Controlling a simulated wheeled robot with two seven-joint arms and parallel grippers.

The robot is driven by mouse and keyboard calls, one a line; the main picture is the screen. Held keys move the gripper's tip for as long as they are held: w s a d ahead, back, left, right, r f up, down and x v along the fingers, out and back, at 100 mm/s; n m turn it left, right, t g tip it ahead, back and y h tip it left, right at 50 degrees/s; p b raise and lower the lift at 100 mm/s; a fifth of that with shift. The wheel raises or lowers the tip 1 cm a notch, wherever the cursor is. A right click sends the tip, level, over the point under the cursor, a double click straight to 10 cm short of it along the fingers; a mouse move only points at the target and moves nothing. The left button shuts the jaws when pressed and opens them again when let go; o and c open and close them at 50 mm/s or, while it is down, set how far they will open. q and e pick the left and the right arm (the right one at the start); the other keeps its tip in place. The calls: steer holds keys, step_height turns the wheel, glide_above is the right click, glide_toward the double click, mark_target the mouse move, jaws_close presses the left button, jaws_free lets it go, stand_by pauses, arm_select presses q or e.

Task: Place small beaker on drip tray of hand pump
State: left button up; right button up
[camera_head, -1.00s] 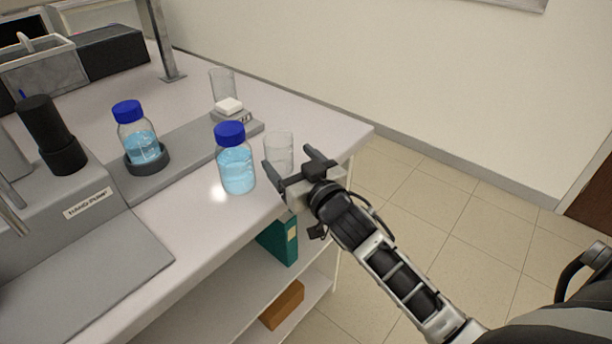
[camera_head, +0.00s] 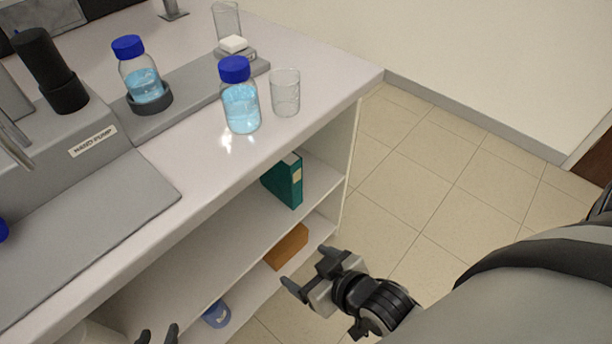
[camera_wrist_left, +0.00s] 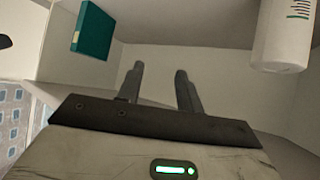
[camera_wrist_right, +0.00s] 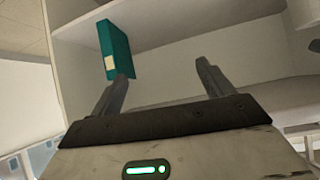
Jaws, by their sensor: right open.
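The small beaker (camera_head: 285,93) is clear glass and looks empty. It stands upright on the bench top near the right edge, beside a blue-capped bottle. The hand pump (camera_head: 78,147) is a grey unit at the left, with a flat grey slab (camera_head: 95,215) in front that appears to be its drip tray; its near-left part runs out of view. My right gripper (camera_head: 308,268) is open and empty, below bench height in front of the shelves, away from the beaker. My left gripper (camera_head: 157,334) shows only its fingertips at the bottom edge; its fingers are apart and empty.
Blue-capped bottles stand beside the beaker (camera_head: 240,105) and in a ring holder (camera_head: 145,84). A taller glass (camera_head: 227,22) stands behind a small scale with a white block (camera_head: 233,44). Shelves below hold a teal binder (camera_head: 283,180), a brown box (camera_head: 287,246) and a blue container (camera_head: 216,314).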

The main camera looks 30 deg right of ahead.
steer(key=w+d+r+t+b, duration=0.1)
steer(key=w+d+r+b, duration=0.1)
steer(key=w+d+b, duration=0.15)
steer(key=m+t+h+b, duration=0.2)
steer(key=t+b, duration=0.5)
glide_toward(278, 77)
steer(key=shift+w+a+r+p, duration=0.1)
steer(key=shift+w+p, duration=0.45)
steer(key=shift+p, duration=0.15)
steer(key=w, duration=0.5)
steer(key=shift+w+p, duration=0.25)
steer(key=shift+p, duration=0.15)
steer(key=shift+w, duration=0.4)
arm_select(q)
steer(key=f, duration=0.1)
steer(key=d+f, duration=0.1)
steer(key=f, duration=0.1)
steer(key=shift+w+d+f+n+t+h, duration=0.2)
steer(key=shift+f+n+t+h, duration=0.1)
steer(key=shift+n+h, duration=0.1)
arm_select(e)
steer(key=shift+c, duration=0.3)
